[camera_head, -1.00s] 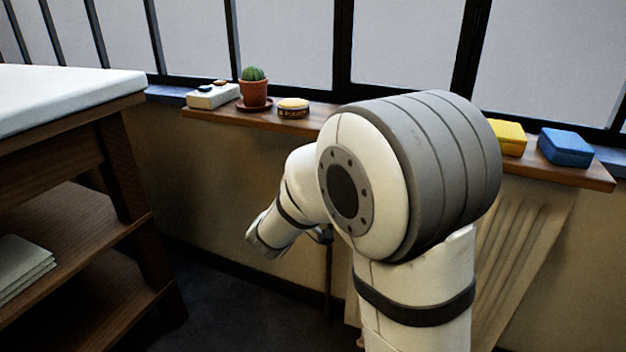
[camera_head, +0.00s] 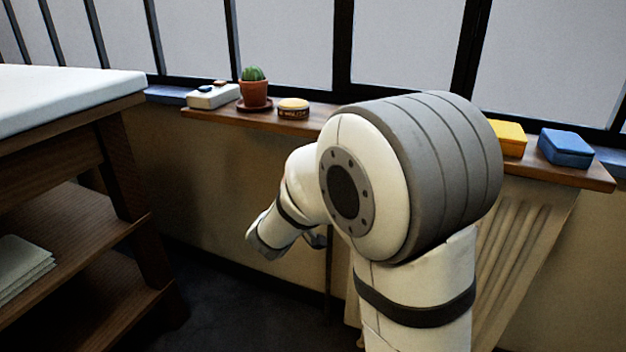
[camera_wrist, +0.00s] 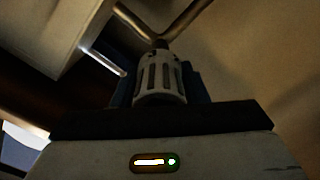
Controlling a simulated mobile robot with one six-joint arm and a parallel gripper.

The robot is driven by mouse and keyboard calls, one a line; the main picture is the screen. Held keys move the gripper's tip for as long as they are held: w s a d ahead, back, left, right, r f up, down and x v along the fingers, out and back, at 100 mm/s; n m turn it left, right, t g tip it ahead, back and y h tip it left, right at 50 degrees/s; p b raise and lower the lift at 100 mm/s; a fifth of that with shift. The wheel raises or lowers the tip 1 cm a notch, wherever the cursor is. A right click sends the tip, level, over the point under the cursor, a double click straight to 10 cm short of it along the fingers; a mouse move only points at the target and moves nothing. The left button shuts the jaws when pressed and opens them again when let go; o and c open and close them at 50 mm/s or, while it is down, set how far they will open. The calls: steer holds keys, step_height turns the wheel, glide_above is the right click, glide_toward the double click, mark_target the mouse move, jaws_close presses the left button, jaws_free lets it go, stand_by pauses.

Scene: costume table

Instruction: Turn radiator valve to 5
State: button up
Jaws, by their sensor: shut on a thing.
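The radiator valve (camera_wrist: 160,84) is a pale ribbed knob with dark grooves, seen close up in the middle of the wrist view. My gripper (camera_wrist: 158,77) is shut on it, with a dark finger on each side. Small dark marks show near the knob's narrow far end, but no number can be read. In the head view my arm covers the valve. The pale ribbed radiator (camera_head: 510,255) stands under the window sill, partly behind my arm.
Metal pipe (camera_wrist: 185,22) runs beyond the knob in the wrist view. The wooden sill (camera_head: 225,116) holds a potted cactus (camera_head: 254,90), a round tin (camera_head: 293,108), a yellow box (camera_head: 511,138) and a blue box (camera_head: 566,147). A table with shelves (camera_head: 75,230) stands at left.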

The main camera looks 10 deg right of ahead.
steer(key=o, duration=1)
steer(key=shift+w, duration=0.1)
steer(key=shift+c, duration=0.2)
steer(key=p+v, duration=0.2)
steer(key=v, duration=0.6)
